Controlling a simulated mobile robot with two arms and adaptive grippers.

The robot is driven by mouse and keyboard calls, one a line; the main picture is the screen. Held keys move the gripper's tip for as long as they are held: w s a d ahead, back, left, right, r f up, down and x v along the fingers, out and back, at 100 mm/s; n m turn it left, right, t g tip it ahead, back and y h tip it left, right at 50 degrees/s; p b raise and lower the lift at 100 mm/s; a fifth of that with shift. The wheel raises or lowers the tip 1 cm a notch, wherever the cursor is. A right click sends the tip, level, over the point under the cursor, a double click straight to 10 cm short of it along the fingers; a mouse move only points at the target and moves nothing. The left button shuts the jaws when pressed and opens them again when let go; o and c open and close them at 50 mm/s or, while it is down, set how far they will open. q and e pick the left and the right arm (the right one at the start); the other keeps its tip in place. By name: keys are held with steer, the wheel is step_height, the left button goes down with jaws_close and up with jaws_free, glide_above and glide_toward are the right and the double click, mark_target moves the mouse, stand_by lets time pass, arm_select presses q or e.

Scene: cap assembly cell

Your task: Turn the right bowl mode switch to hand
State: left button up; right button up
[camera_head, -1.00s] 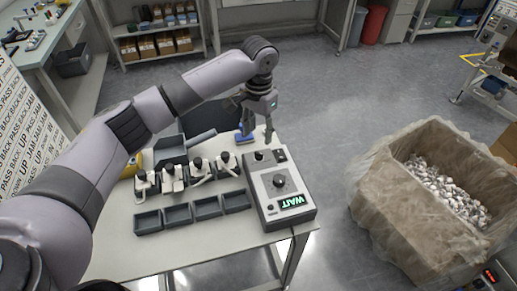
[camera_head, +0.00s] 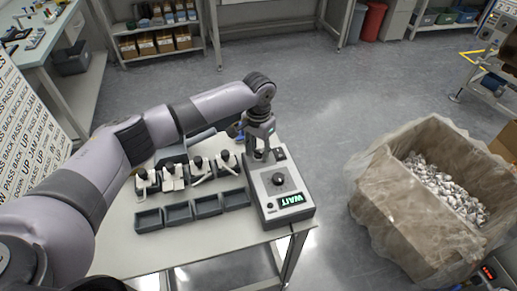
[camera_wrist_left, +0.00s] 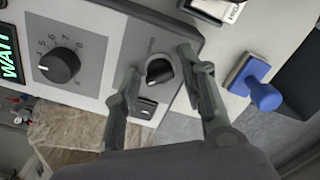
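The grey control box (camera_head: 277,212) with a lit WAIT display (camera_head: 292,200) stands at the right end of the white table in the head view. In the left wrist view a small black rotary switch (camera_wrist_left: 158,71) with a light pointer mark sits near the box's edge. Its label is too small to read. A larger numbered dial (camera_wrist_left: 60,65) is to its left. My left gripper (camera_head: 261,155) is down over the far end of the box. In the left wrist view its open fingers (camera_wrist_left: 160,62) stand on either side of the small switch, apparently without gripping it. My right gripper is out of view.
Several grey trays (camera_head: 178,213) and black-knobbed fixtures (camera_head: 200,169) stand left of the box. A blue-handled stamp (camera_wrist_left: 262,95) lies beside the box. A plastic-lined bin (camera_head: 380,215) of small parts stands right of the table, with floor between.

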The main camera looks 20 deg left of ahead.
arm_select(q)
jaws_close()
steer(key=shift+r, duration=0.1)
stand_by(0.3)
steer(key=shift+r+m+p, duration=0.15)
steer(key=shift+m+p, duration=0.95)
steer(key=shift+m, duration=0.1)
steer(key=m+p, duration=0.2)
steer(key=m, duration=0.2)
steer(key=shift+m, duration=0.3)
steer(key=m+p, duration=0.1)
steer(key=m, duration=0.4)
steer(key=shift+w, duration=0.1)
steer(key=m, duration=0.5)
steer(key=shift+m+p, duration=0.4)
